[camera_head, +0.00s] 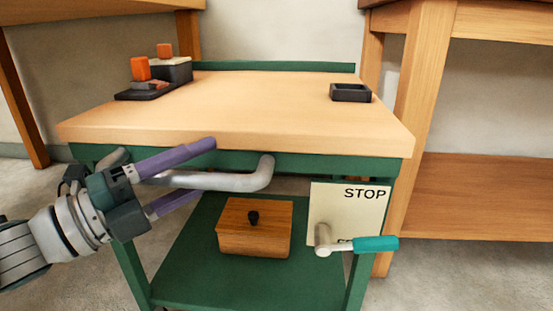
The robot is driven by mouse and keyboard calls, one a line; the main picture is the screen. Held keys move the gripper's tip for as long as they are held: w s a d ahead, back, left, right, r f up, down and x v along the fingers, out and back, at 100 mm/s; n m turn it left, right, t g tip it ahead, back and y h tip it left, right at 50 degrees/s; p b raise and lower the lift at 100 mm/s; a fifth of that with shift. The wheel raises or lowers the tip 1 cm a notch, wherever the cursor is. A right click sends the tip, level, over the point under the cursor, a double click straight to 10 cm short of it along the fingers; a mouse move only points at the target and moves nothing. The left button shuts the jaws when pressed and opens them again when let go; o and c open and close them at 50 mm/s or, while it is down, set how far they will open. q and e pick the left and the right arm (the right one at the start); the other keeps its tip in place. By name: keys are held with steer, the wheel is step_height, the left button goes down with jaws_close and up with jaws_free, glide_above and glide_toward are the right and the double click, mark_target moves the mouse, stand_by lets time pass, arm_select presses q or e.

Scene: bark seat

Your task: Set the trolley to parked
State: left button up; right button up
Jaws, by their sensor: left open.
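The trolley has a wooden top (250,105) and a green frame (330,164). The lever has a grey pivot (323,240) and a teal grip (375,244) pointing right, about level. A grey bar handle (220,181) runs along the trolley front. My left gripper (205,169) is open, its purple fingers above and below the bar; I cannot tell if they touch it. My right gripper is not in view.
A wooden box with a black knob (255,228) sits on the green lower shelf (200,255). A black tray (350,92) and a dark stand with orange items (140,72) are on the top. A wooden bench (480,195) stands close on the right.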

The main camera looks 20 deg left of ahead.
arm_select(q)
jaws_close()
stand_by(0.3)
stand_by(1.1)
